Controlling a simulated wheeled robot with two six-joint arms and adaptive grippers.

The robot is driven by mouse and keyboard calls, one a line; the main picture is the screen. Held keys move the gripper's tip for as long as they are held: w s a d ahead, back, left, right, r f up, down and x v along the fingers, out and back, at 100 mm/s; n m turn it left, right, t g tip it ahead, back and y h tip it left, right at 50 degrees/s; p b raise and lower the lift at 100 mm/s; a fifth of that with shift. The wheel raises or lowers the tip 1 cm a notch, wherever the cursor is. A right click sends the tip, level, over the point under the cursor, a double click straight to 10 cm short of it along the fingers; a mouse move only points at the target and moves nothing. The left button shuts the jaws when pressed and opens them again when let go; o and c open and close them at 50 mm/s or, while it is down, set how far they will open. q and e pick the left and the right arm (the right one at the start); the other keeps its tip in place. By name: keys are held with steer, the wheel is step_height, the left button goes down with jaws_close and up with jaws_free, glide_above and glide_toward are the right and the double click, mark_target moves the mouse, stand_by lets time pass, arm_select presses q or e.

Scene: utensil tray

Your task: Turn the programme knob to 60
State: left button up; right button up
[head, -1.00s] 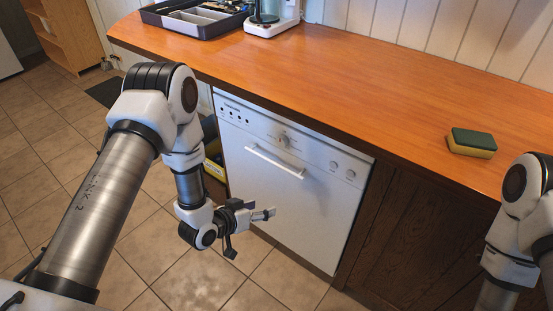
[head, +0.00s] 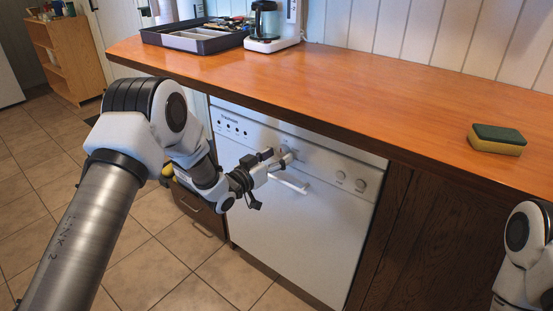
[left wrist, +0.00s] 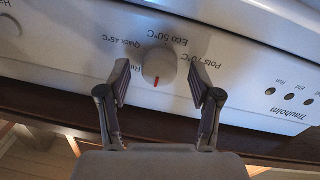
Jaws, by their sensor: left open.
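The programme knob (left wrist: 158,66) is a round pale dial on the white dishwasher front (head: 285,210). In the left wrist view it appears upside down, its red mark pointing to the picture's bottom, towards the counter edge. Labels around it read "Pots 70°C", "Eco 50°C" and "Quick 45°C"; another is partly hidden. I cannot make out a 60. My left gripper (left wrist: 159,76) is open, its fingers on either side of the knob; I cannot tell whether they touch it. In the head view the left gripper (head: 276,161) is at the knob. My right gripper is out of view.
The dishwasher handle (head: 289,183) lies just below the left gripper. The wooden counter (head: 330,95) overhangs the panel. Two smaller knobs (head: 350,180) are farther right. A sponge (head: 497,140), a utensil tray (head: 195,40) and a coffee maker (head: 268,25) stand on the counter.

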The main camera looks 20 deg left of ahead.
arm_select(q)
steer(key=c, duration=1.1)
steer(key=shift+c, duration=0.2)
steer(key=shift+m, duration=0.4)
steer(key=m, duration=0.5)
steer(key=shift+r+y, duration=0.1)
steer(key=shift+y, duration=0.2)
steer(key=m, duration=0.5)
steer(key=shift+a+m, duration=0.1)
steer(key=shift+m, duration=0.2)
steer(key=o, duration=1.1)
steer(key=shift+o, duration=0.2)
